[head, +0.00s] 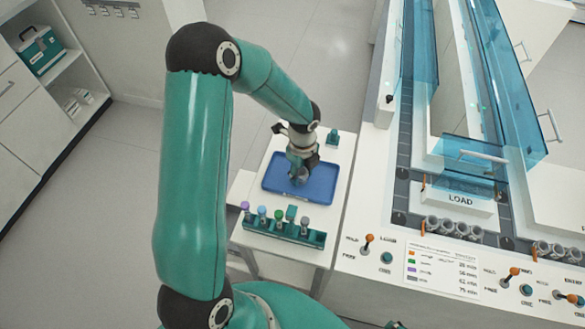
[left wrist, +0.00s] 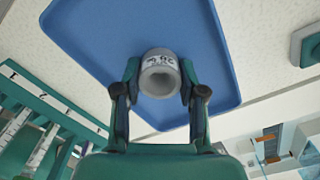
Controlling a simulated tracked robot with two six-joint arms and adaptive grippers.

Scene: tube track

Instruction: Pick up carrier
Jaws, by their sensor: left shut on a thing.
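The carrier (left wrist: 160,72) is a small grey-white cup with a round hollow and dark lettering on its side. In the left wrist view it sits between the two fingers of my left gripper (left wrist: 160,90), against the blue tray (left wrist: 90,35). The left gripper is shut on it. In the head view my left gripper (head: 299,172) points down over the blue tray (head: 325,187), and the carrier (head: 299,179) shows only partly under the fingers. I cannot tell whether the carrier touches the tray. My right gripper is not in view.
A green rack (head: 283,231) with several capped tubes stands in front of the tray. A small green block (head: 333,137) is behind it. The white track machine with a LOAD plate (head: 460,199) and blue clear covers stands right. More grey carriers (head: 455,229) sit on it.

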